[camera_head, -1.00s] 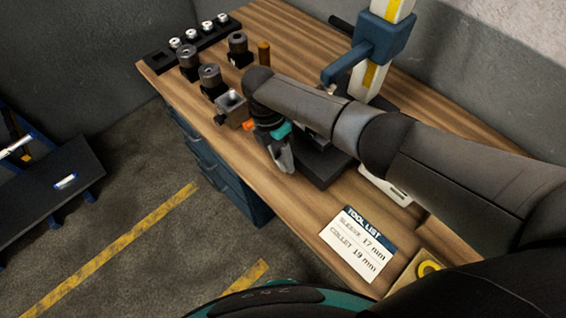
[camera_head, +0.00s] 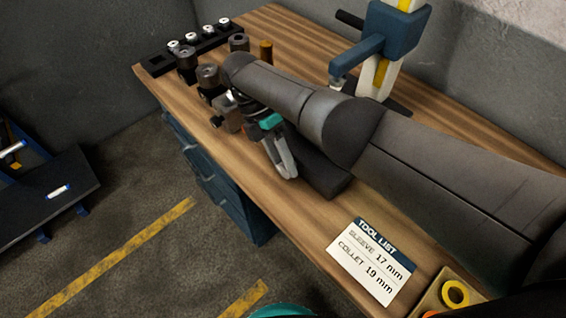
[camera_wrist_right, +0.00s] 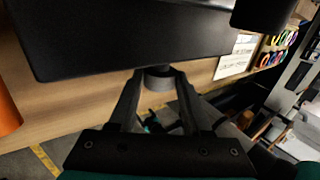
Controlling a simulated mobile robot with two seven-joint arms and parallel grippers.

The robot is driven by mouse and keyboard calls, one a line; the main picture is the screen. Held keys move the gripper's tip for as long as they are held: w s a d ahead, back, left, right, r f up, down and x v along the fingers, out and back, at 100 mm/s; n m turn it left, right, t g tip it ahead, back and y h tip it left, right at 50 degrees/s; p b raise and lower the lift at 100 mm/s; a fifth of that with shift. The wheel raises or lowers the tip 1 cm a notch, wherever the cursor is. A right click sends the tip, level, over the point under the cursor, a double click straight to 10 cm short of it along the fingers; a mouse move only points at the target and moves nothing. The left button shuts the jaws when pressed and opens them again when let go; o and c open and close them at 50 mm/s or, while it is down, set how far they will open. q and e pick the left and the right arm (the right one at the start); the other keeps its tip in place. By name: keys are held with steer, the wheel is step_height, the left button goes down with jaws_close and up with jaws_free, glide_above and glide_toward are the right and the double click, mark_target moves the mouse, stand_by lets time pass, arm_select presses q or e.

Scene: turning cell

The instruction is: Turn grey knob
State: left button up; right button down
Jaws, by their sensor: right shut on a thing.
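The grey knob (camera_wrist_right: 158,78) is a short, round piece on the near side of a dark block in the right wrist view. My right gripper (camera_wrist_right: 156,82) is shut on it, with one finger on each side. In the head view my right gripper (camera_head: 287,170) is at the near edge of the wooden bench, against the dark block (camera_head: 325,180). The knob is hidden there by the fingers. My right arm covers part of the block. My left gripper is not in view.
Dark holders (camera_head: 208,76) and a black rack (camera_head: 160,64) stand at the far left.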

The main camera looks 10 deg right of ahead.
steer(key=shift+w, duration=0.1)
steer(key=shift+c, duration=1.7)
jaws_free()
